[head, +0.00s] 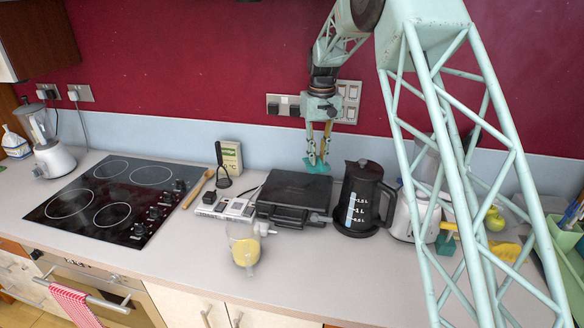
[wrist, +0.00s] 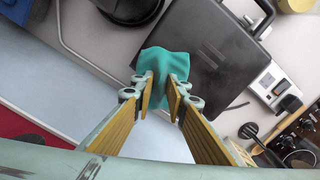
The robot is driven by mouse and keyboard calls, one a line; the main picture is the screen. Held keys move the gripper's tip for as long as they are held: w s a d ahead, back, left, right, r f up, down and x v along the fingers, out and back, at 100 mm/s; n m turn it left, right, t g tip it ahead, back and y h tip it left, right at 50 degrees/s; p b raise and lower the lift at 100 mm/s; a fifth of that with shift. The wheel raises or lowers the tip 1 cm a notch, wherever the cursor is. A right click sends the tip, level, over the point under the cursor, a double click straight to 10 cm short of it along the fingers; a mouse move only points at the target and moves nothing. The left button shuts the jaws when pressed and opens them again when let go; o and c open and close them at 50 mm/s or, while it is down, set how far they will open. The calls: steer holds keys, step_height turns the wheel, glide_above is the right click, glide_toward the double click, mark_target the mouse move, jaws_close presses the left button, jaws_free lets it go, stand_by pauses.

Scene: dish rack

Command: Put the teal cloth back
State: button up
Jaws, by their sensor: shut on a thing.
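The teal cloth (head: 317,165) is held at the tips of my gripper (head: 318,155), above the back edge of the black grill (head: 292,194). In the wrist view the crumpled cloth (wrist: 164,62) sits between the two fingertips of my gripper (wrist: 163,88). The fingers are shut on it. The cloth hangs over one edge of the grill's lid (wrist: 222,60). I cannot tell whether the cloth touches the lid.
A black kettle (head: 362,198) stands just right of the grill. A power strip (head: 228,206), black ladle (head: 222,172) and glass jug (head: 243,248) are left and in front. The hob (head: 105,200) lies farther left. The front counter (head: 330,268) is clear.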

steer(key=d+r+m+b, duration=0.1)
steer(key=d+m, duration=0.1)
steer(key=d, duration=0.6)
steer(key=w+d+r+m+b, duration=0.1)
steer(key=d+b, duration=0.1)
steer(key=d, duration=0.7)
steer(key=shift+d+r+m, duration=0.2)
steer(key=shift+r+m, duration=0.05)
steer(key=shift+m, duration=0.15)
steer(key=shift+a, duration=0.15)
